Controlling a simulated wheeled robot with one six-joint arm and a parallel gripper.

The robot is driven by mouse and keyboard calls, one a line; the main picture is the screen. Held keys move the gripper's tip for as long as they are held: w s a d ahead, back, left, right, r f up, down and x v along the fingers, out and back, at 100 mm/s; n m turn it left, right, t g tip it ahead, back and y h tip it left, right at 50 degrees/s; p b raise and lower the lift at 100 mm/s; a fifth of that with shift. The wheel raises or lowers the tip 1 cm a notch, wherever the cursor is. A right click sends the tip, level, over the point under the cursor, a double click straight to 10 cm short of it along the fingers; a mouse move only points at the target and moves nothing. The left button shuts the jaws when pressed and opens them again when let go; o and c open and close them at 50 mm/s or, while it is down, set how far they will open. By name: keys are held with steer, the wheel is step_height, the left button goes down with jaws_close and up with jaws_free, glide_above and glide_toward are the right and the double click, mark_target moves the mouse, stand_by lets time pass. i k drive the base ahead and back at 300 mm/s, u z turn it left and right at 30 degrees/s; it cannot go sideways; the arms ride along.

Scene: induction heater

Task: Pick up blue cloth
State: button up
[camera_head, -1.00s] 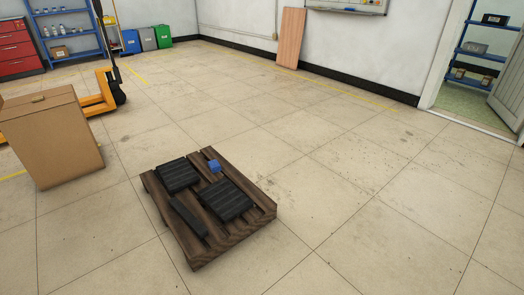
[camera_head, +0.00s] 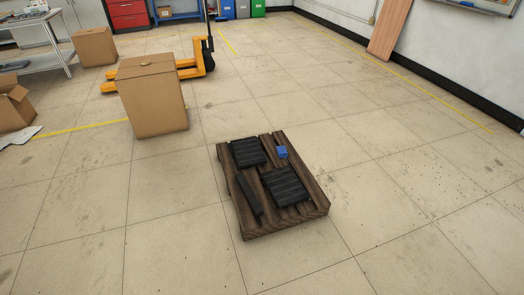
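A small blue cloth (camera_head: 282,152) lies on the far right part of a dark wooden pallet (camera_head: 318,203). The pallet rests on the floor near the middle of the view. Black ribbed pieces share the pallet: one (camera_head: 248,152) to the left of the cloth, one (camera_head: 284,186) just in front of it, and a narrow one (camera_head: 249,193) at the left side. My gripper is not in view.
A closed cardboard box (camera_head: 152,100) stands behind and left of the pallet, beside an orange pallet jack (camera_head: 190,70). Another box (camera_head: 95,46) and an open box (camera_head: 14,108) are further left. The floor right and in front is clear.

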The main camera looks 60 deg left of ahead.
mark_target(281, 150)
steer(key=u, duration=0.95)
steer(key=i, duration=1.75)
steer(key=u, duration=1.4)
steer(key=i, duration=1.05)
steer(key=u, duration=0.45)
